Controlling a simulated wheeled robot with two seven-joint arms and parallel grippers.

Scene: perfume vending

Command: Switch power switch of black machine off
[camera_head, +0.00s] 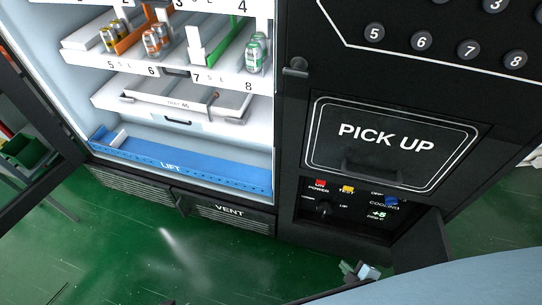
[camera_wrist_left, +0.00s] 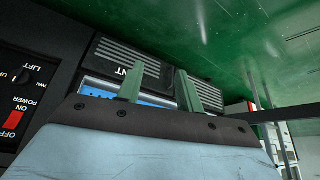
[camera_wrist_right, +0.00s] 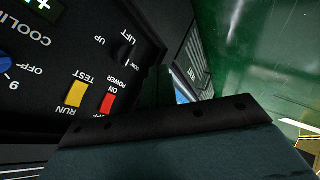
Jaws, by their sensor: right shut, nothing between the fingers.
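The black machine (camera_head: 292,160) stands ahead, with a recessed control panel low under its PICK UP door. The red power switch (camera_head: 320,184) is at the panel's left. It also shows in the left wrist view (camera_wrist_left: 14,121) and in the right wrist view (camera_wrist_right: 107,103), beside its POWER label. I cannot tell which way it is tipped. My right gripper (camera_head: 360,270) is shut and empty, below and in front of the panel, apart from the switch. My left gripper (camera_wrist_left: 158,88) is open and empty, to one side of the switch in its own wrist view.
A yellow TEST switch (camera_head: 347,189), a blue cooling knob (camera_head: 391,201) and a black LIFT knob (camera_head: 323,208) are close by. The panel's open door (camera_head: 424,243) sticks out on the right. Shelves with cans (camera_head: 153,40) are at the left.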

